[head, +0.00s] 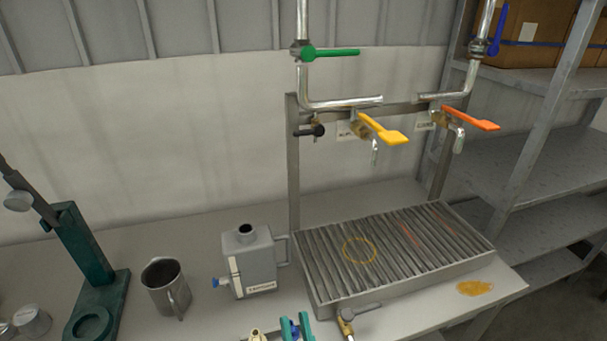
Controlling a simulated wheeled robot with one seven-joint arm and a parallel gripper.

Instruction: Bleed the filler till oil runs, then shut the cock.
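A tap with a yellow lever (383,130) and one with an orange lever (470,118) hang on the rail over a slatted drip tray (318,290). Their bent spouts point down. Small labels sit beside them, too small to read. I see no oil stream under either spout. A grey can (252,262) with an open neck, a pale front strip and a small blue cock (217,283) at its left stands left of the tray. I cannot tell which of these the filler is.
A green-handled valve (320,53) and a blue-handled valve (496,32) sit on the pipes above. A steel jug (165,285) and teal stand (92,270) are left. A yellow puddle (475,288) lies right. Teal pieces (296,328), unclear, are cut off below.

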